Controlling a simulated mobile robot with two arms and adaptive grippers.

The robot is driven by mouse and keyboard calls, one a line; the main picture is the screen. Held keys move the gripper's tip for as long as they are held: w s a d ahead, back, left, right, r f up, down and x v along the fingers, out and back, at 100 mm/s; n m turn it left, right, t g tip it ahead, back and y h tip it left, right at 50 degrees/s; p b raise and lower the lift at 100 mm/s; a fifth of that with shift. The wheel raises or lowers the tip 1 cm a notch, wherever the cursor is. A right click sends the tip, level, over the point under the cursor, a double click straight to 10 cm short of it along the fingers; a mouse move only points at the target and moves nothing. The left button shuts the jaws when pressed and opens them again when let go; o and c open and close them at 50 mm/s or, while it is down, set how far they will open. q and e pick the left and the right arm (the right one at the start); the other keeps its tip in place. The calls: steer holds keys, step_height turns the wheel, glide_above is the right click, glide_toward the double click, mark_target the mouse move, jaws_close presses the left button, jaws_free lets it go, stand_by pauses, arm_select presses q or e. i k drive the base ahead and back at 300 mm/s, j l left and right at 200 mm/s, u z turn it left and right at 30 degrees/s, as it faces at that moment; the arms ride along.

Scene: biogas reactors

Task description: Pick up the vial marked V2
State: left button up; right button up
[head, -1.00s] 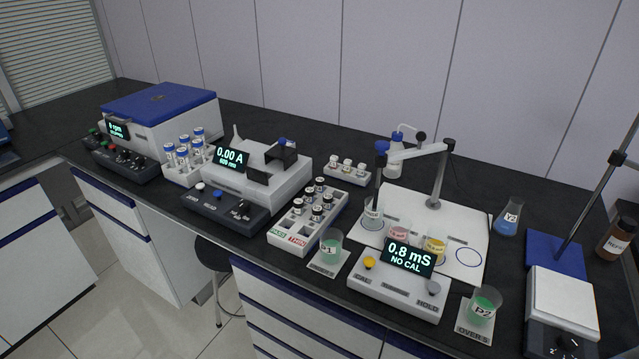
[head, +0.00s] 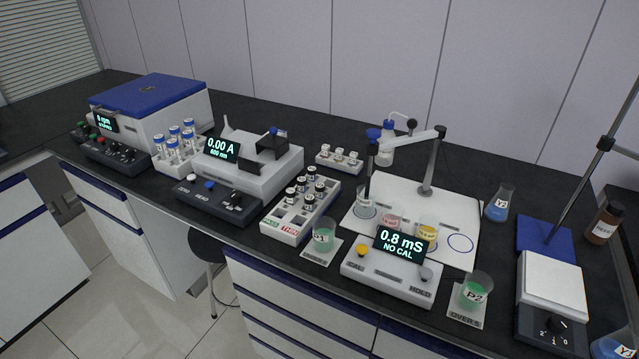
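Several small vials with dark caps and white labels (head: 302,190) stand upright in a white rack (head: 283,229) in the middle of the bench. The rack's front edge carries a green PASS label and a red THIN label. The vial labels are too small to read, so I cannot tell which one is V2. A smaller white rack (head: 337,168) behind it holds a few short vials, also unreadable. Neither my left nor my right gripper is in view.
A photometer (head: 265,182) reading 0.00 A and a blue-capped tube rack (head: 178,161) stand left. A meter (head: 385,279) reading 0.8 mS, green beakers P1 (head: 322,240) and P2 (head: 472,296), a probe arm (head: 427,165) and flask Y2 (head: 497,207) stand right.

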mark_target(302, 181)
steer(key=k+l+u, duration=0.1)
steer(key=l+u, duration=0.25)
steer(key=k+l+u, duration=0.1)
steer(key=u, duration=0.3)
steer(key=k+l, duration=0.05)
steer(key=l, duration=0.05)
